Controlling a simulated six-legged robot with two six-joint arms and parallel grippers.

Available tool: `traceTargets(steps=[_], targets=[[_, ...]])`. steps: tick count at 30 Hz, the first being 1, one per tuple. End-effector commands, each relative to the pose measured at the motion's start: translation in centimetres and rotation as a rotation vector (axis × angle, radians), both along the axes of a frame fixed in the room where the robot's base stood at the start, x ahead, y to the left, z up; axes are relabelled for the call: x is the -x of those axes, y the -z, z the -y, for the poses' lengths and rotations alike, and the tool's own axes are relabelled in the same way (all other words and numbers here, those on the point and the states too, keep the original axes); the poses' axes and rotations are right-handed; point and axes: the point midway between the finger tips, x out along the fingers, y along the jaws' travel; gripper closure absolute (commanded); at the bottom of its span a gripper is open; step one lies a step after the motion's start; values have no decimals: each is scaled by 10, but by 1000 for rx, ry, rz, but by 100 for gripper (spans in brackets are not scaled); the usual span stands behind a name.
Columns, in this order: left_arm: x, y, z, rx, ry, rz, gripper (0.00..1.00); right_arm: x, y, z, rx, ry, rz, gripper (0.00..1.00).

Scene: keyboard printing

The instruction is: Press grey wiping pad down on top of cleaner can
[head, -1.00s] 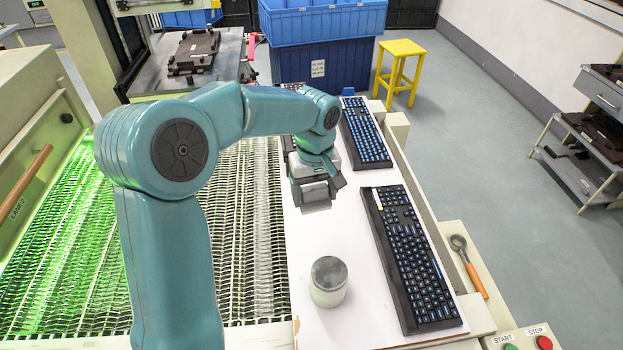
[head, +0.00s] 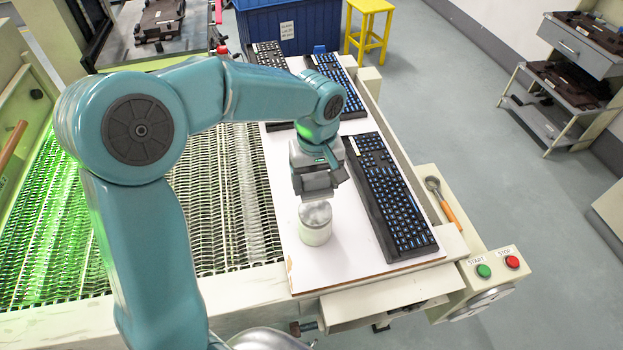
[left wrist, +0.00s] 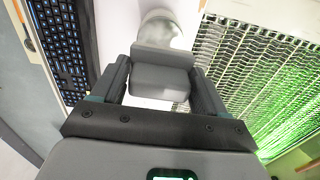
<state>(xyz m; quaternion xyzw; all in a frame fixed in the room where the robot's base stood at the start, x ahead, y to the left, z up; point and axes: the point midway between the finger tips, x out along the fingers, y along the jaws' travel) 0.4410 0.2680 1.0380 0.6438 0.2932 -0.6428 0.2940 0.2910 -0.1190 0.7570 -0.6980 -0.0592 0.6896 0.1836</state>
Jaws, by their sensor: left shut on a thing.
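The cleaner can (head: 315,226) is a short pale cylinder with a grey top, upright on the white board. My left gripper (head: 318,188) is just behind and above the can in the head view, shut on the grey wiping pad (head: 316,182). In the left wrist view the pad (left wrist: 160,75) sits between the two fingers, and the can (left wrist: 163,28) shows just beyond it, partly hidden by it. I cannot tell whether pad and can touch. My right gripper is not in view.
A black keyboard (head: 388,200) with blue-lit keys lies right of the can, with more keyboards behind. A green-lit mesh conveyor (head: 215,190) runs on the left. START (head: 484,271) and STOP (head: 512,262) buttons are at the front right. The white board (head: 355,272) is bare before the can.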

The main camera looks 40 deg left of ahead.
Motion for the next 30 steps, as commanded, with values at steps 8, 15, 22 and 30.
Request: traceTargets(steps=[8, 15, 22, 30], targets=[[2, 33, -1, 0, -2, -1, 63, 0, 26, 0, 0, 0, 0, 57], [4, 57, 0, 0, -3, 0, 63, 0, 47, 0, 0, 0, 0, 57], [5, 61, 0, 0, -2, 0, 63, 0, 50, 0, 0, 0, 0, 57], [5, 61, 0, 0, -2, 0, 63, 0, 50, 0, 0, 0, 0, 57]])
